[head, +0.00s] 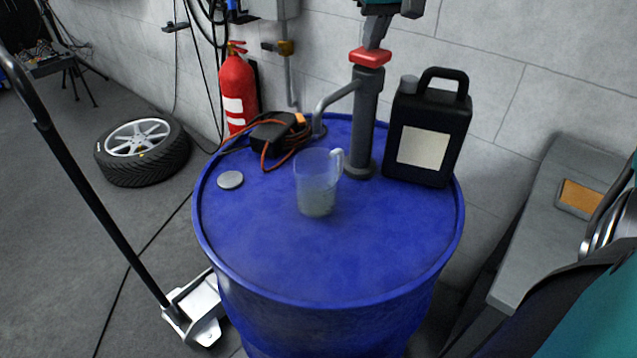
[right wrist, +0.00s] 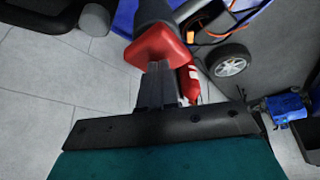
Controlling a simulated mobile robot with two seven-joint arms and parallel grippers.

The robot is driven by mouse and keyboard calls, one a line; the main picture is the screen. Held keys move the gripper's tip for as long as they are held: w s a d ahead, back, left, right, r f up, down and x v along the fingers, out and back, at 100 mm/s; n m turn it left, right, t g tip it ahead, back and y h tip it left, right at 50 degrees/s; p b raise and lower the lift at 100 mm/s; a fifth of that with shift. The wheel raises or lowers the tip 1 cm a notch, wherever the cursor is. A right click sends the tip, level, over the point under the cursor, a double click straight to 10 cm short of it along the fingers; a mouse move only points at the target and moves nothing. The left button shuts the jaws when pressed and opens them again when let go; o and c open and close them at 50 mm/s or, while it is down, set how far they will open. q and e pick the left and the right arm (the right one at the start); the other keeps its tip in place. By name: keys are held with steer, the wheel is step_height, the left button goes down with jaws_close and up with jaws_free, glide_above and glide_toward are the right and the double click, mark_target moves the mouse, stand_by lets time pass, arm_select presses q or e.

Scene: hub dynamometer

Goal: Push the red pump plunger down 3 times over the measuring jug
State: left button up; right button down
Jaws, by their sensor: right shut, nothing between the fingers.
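The red pump plunger (head: 370,57) tops the grey pump (head: 364,120) standing on the blue drum (head: 330,265). The pump's spout bends out to the left. The clear measuring jug (head: 318,182) stands upright on the drum in front of the pump, with some pale liquid in it. My right gripper (head: 376,38) is shut and empty, pointing down at the top of the plunger. In the right wrist view the fingers (right wrist: 157,75) reach the red plunger (right wrist: 160,45); they appear to touch it. My left gripper is not in view.
A black canister (head: 428,128) stands right of the pump. A black device with an orange cable (head: 272,138) and a grey cap (head: 230,180) lie on the drum at left. A red extinguisher (head: 238,92) stands behind. The drum's front is clear.

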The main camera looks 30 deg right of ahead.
steer(key=shift+r+p, duration=0.5)
steer(key=shift+r, duration=2.7)
steer(key=shift+f, duration=0.2)
steer(key=shift+s+f+b, duration=0.1)
steer(key=shift+f+b, duration=0.35)
steer(key=shift+f, duration=2.8)
steer(key=shift+r+p, duration=0.45)
steer(key=shift+r, duration=3)
steer(key=shift+f, duration=0.2)
